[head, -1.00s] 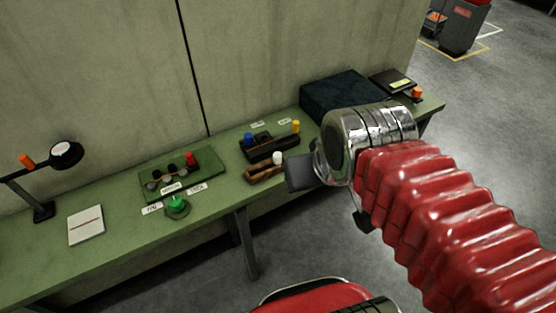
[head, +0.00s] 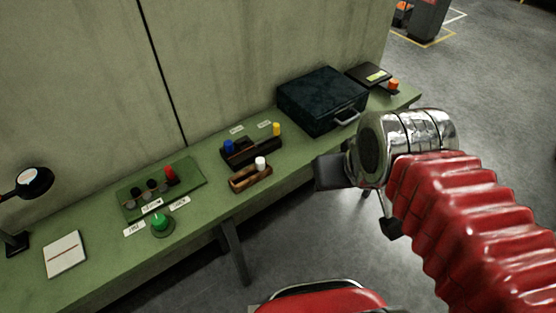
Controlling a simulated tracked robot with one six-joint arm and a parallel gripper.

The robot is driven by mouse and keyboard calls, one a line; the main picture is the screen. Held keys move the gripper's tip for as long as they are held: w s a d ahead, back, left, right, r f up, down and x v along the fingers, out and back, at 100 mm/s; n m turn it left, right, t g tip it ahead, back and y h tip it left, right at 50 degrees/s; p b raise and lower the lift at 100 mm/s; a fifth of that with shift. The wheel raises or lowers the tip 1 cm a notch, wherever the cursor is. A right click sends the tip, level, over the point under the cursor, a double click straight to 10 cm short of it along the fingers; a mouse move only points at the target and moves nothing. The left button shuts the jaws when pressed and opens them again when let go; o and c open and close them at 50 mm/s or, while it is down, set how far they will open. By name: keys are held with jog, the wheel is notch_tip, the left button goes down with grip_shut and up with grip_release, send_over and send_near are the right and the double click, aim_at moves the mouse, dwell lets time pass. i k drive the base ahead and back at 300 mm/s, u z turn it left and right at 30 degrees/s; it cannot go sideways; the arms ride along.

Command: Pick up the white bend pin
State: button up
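The white bend pin (head: 260,163) stands upright in a small brown wooden holder (head: 248,180) near the front edge of the green bench. My gripper (head: 328,172) is to the right of the holder, apart from the pin and out past the bench's front edge. Its dark finger part points left toward the bench. The fingertips are seen from the side and partly hidden, so I cannot tell whether they are open or shut. I see nothing held in it.
Behind the white pin, a dark rack (head: 252,152) holds a blue pin (head: 229,146) and a yellow pin (head: 276,129). A dark case (head: 318,95) stands at the right. A green board (head: 190,183) with a red pin (head: 170,174), a green knob (head: 159,222) and a notebook (head: 65,254) lie left.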

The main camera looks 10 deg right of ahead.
aim_at(259, 161)
jog(key=z, duration=0.45)
jog(key=k, duration=1.05)
jog(key=u, duration=1.3)
jog(key=i, duration=1.05)
jog(key=u, duration=0.05)
